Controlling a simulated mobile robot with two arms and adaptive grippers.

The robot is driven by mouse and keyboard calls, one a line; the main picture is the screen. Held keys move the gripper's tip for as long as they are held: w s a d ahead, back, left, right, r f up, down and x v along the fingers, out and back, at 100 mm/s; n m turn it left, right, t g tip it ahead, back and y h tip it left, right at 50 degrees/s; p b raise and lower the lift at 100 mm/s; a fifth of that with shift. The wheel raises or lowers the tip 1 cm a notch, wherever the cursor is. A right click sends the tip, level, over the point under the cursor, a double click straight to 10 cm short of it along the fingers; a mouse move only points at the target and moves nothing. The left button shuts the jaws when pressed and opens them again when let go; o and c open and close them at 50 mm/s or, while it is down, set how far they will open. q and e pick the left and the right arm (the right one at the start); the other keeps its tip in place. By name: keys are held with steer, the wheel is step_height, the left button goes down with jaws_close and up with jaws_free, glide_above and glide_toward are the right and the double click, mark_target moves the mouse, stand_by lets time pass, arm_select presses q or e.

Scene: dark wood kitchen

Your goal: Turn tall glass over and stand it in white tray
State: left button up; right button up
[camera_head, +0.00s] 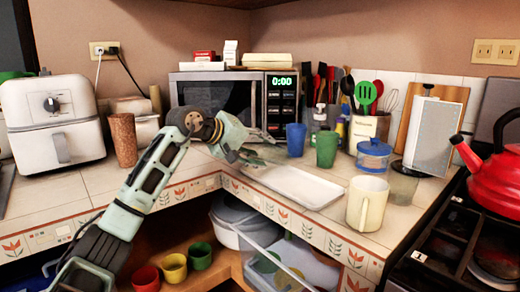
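The white tray (297,187) lies flat on the counter near its front edge, and I see nothing standing in it. A clear, greyish glass (404,187) stands on the counter at the right, partly hidden behind a cream mug (367,204); its rim and base are too faint to tell which way up it is. My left gripper (262,149) is over the counter at the back left of the tray, apart from the glass. Its fingers look spread, with nothing clear between them. My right gripper is not in view.
A blue cup (296,139) and a green cup (326,149) stand behind the tray. A blue-lidded jar (373,156) is behind the mug. A microwave (232,96) stands behind my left gripper. A red kettle (492,178) is on the stove at right.

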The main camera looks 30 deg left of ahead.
arm_select(q)
steer(key=o, duration=0.5)
steer(key=shift+s, duration=0.1)
steer(key=v, duration=1.2)
